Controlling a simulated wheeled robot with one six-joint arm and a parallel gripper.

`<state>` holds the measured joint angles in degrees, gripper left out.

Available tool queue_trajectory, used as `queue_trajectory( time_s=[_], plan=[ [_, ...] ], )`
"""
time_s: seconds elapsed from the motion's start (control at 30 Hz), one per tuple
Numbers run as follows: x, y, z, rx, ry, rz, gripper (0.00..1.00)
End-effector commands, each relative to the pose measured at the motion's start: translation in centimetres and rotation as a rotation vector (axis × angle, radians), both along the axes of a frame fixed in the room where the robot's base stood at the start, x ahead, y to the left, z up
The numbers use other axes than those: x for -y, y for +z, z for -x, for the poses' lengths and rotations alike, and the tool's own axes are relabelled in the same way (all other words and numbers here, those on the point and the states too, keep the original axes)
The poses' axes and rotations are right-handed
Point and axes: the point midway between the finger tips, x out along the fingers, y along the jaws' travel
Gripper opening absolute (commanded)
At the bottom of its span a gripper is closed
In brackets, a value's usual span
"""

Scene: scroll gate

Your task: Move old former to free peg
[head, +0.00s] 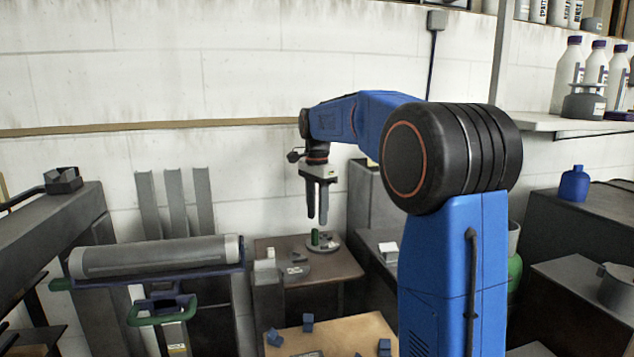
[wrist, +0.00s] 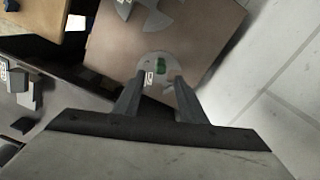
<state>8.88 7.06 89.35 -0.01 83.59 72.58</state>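My gripper (head: 317,220) points down with its two fingers apart and nothing between them. I cannot tell for sure which piece is the old former or which peg is free.
Grey flat parts (head: 294,269) lie left of the disc on the brown table. A long grey roller (head: 155,256) stands at the left. A wooden table (head: 335,337) with several blue blocks is in front. A white wall (head: 240,190) stands behind.

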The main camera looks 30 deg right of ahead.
Motion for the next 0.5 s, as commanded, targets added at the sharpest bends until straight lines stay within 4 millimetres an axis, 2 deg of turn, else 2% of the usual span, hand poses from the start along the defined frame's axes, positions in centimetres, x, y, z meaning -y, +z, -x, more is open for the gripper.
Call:
queue_trajectory(
  time_s=[0.03, 0.3, 0.5],
  plan=[
    [0.0, 1.1, -0.1, 0.004, 0.000, 0.000, 0.37],
    [0.0, 6.3, -0.1, 0.002, 0.000, 0.001, 0.37],
    [0.0, 9.1, 0.0, 0.001, 0.000, 0.000, 0.37]
  ],
)
